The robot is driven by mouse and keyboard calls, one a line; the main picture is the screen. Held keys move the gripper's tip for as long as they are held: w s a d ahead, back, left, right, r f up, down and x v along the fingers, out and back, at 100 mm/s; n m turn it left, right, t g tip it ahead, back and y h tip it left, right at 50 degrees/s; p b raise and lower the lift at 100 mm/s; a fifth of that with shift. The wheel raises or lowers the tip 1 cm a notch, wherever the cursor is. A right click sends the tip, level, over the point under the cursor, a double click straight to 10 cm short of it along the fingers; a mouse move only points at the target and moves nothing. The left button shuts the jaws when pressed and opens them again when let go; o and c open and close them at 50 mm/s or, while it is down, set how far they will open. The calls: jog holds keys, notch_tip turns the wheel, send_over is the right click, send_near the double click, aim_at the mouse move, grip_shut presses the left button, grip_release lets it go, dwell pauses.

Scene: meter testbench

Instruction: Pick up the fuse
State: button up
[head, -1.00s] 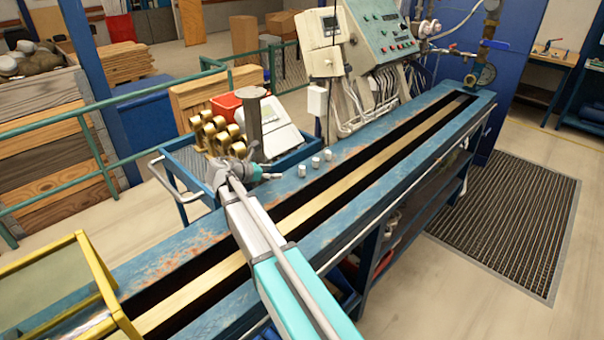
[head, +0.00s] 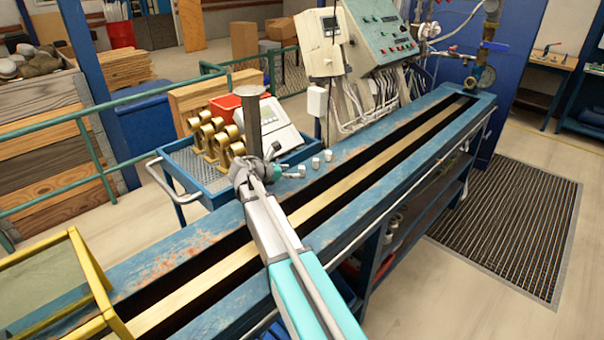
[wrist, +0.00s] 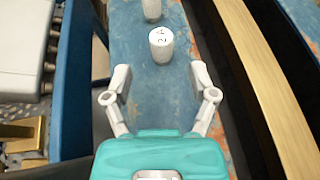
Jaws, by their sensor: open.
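Three small white cylindrical fuses stand upright in a row on the blue bench top: the nearest fuse (head: 301,171), a middle fuse (head: 315,163) and a far fuse (head: 328,155). In the wrist view the nearest fuse (wrist: 161,46) has a dark marking on its top that looks like "2A". Another fuse (wrist: 152,9) is behind it, cut by the top edge. My gripper (wrist: 159,84) is open and empty, its fingers spread to either side of the line to the nearest fuse, which stands just beyond the fingertips. In the head view my gripper (head: 287,165) is just left of the fuses.
A dark slot with a brass-coloured rail (head: 350,180) runs right of the fuses. A yellow frame (head: 88,270) is at lower left.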

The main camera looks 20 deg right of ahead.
aim_at(302, 177)
jog(key=shift+b+x, duration=1.05)
jog(key=shift+x, duration=1.55)
jog(key=shift+s, duration=0.1)
grip_shut()
